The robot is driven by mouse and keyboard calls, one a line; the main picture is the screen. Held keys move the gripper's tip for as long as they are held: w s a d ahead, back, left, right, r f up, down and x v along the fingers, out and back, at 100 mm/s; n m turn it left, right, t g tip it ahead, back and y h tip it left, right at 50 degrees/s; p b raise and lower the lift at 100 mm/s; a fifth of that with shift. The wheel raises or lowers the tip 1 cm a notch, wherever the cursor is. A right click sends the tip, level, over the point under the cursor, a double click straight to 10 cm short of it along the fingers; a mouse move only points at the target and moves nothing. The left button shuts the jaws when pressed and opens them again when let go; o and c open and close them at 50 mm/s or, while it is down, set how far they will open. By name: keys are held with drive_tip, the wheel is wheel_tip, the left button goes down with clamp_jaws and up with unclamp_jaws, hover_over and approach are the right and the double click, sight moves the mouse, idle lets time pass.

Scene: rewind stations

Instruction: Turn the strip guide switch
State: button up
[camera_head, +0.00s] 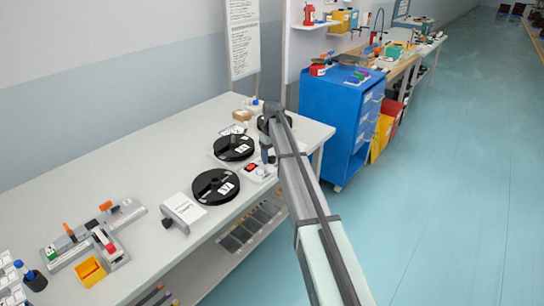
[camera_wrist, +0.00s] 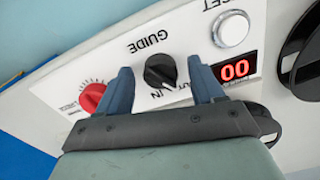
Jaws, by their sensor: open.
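The guide switch is a black rotary knob (camera_wrist: 160,70) on a white panel (camera_wrist: 186,30), with "GUIDE" printed beside it and "IN" and "OUT" lettering partly hidden by my gripper. My gripper (camera_wrist: 157,80) is open in the wrist view, one finger on each side of the knob. I cannot tell whether the fingers touch it. In the head view my arm reaches over the station on the white table (camera_head: 120,165), and my gripper is mostly hidden behind the arm.
A red knob (camera_wrist: 92,97) sits left of the gripper. A red "00" display (camera_wrist: 236,69) and round reset button (camera_wrist: 231,30) are at right. Two black reels (camera_head: 216,187) (camera_head: 234,147) lie beside the station. A blue cabinet (camera_head: 328,105) stands beyond the table.

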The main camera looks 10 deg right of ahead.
drive_tip(key=shift+f, duration=0.15)
drive_tip(key=c, duration=1.1)
